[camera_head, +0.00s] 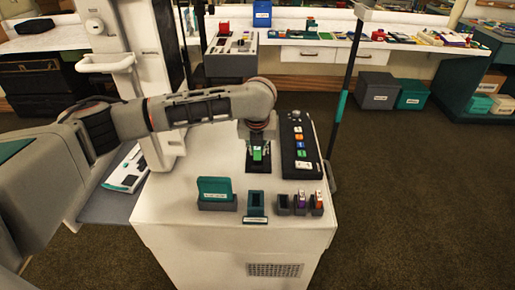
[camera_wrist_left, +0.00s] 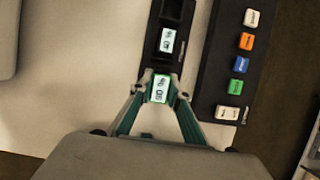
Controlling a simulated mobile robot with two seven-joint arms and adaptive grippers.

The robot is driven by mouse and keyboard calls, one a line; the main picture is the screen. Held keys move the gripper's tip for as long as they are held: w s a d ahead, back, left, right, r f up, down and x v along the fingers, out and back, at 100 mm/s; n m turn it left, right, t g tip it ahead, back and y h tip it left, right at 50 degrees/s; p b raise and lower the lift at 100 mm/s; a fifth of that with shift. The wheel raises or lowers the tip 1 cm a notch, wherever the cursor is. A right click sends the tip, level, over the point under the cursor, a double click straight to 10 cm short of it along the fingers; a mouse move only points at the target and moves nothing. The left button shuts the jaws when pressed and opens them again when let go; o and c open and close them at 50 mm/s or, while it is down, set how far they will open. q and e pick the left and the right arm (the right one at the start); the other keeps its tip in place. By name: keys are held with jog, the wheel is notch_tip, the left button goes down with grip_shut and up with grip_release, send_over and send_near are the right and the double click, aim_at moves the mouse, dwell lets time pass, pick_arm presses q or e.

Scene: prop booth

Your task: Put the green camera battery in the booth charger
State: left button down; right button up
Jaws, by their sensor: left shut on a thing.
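My left gripper (camera_head: 258,150) is shut on the green camera battery (camera_head: 257,155), above the white cabinet top. In the left wrist view the battery's pale label (camera_wrist_left: 160,88) shows between the fingertips of the gripper (camera_wrist_left: 160,84). The black booth charger (camera_head: 257,168) is under and around the held battery. In the left wrist view the charger (camera_wrist_left: 181,14) runs up from the fingertips. Another pale-labelled piece (camera_wrist_left: 167,40) sits in it just beyond them. Whether the held battery touches the charger or is seated cannot be told. My right gripper is out of view.
A black panel (camera_head: 299,142) with coloured buttons stands close right of the charger. Nearer the front edge are a teal box (camera_head: 216,188), a teal holder (camera_head: 256,203) and small grey holders (camera_head: 284,205), some with coloured pieces. Bare cabinet top lies left of the charger.

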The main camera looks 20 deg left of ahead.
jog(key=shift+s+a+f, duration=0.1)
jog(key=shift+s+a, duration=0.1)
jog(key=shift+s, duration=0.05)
pick_arm(q)
jog(key=shift+p, duration=0.35)
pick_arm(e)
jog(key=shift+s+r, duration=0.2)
pick_arm(q)
jog(key=shift+w+f, duration=0.1)
jog(key=shift+f, duration=0.1)
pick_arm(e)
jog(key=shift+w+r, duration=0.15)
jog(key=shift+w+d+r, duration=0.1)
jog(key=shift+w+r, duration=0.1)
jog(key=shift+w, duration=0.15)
pick_arm(q)
jog(key=shift+p, duration=0.5)
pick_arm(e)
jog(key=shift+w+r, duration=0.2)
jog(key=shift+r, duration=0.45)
pick_arm(q)
jog(key=shift+f, duration=0.1)
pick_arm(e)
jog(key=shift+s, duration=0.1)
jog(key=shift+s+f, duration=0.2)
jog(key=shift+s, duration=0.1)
